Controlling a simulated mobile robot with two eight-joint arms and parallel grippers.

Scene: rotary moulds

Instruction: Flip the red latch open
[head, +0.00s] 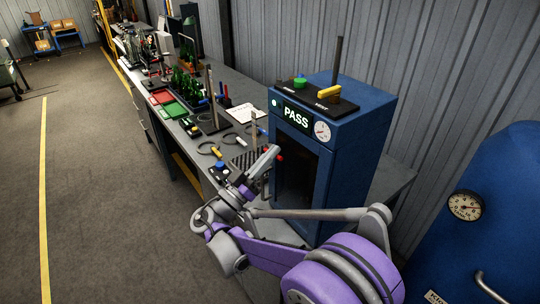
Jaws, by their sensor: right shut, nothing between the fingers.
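A small red piece (280,155), possibly the red latch, shows at the left front edge of the blue cabinet (352,150), near its dark opening. It is too small to tell whether it is flipped open or closed. My right gripper (271,152) is shut and empty, its tips close beside the red piece in the picture. I cannot tell whether they touch it. My right arm crosses in front of the cabinet's lower part and hides some of it. My left gripper is not in view.
The cabinet stands on a long grey workbench (235,84) and has a lit PASS display (296,117) and a gauge (322,131). Green bottles (187,84), trays and rings lie along the bench. A blue tank (490,215) stands at right. The floor at left is clear.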

